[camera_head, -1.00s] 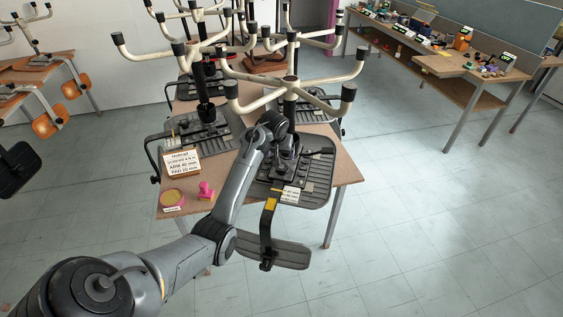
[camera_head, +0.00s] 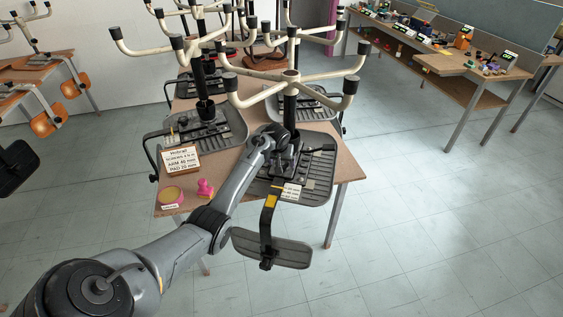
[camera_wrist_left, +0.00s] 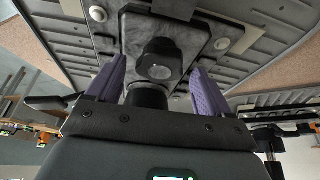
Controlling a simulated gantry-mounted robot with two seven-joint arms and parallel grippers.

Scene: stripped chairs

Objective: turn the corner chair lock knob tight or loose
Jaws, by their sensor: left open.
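The corner chair lies upside down on the near right corner of the table, with its ribbed dark seat base (camera_head: 314,175) facing up and its cream star legs (camera_head: 325,82) above. A dark round knob (camera_wrist_left: 160,60) stands at the mechanism plate in the left wrist view. My left gripper (camera_head: 284,156) is at this mechanism; its jaws are mostly hidden in the head view. In the left wrist view, the purple fingers of the open gripper (camera_wrist_left: 158,84) stand on either side of the knob, with visible gaps. My right gripper is not in view.
An armrest pad (camera_head: 285,251) hangs past the table's front edge. A printed card (camera_head: 181,162), a round yellow-topped pink tin (camera_head: 171,195) and a pink stamp-like piece (camera_head: 205,187) are on the table (camera_head: 347,168). Other upturned chairs stand behind. Floor at right is clear.

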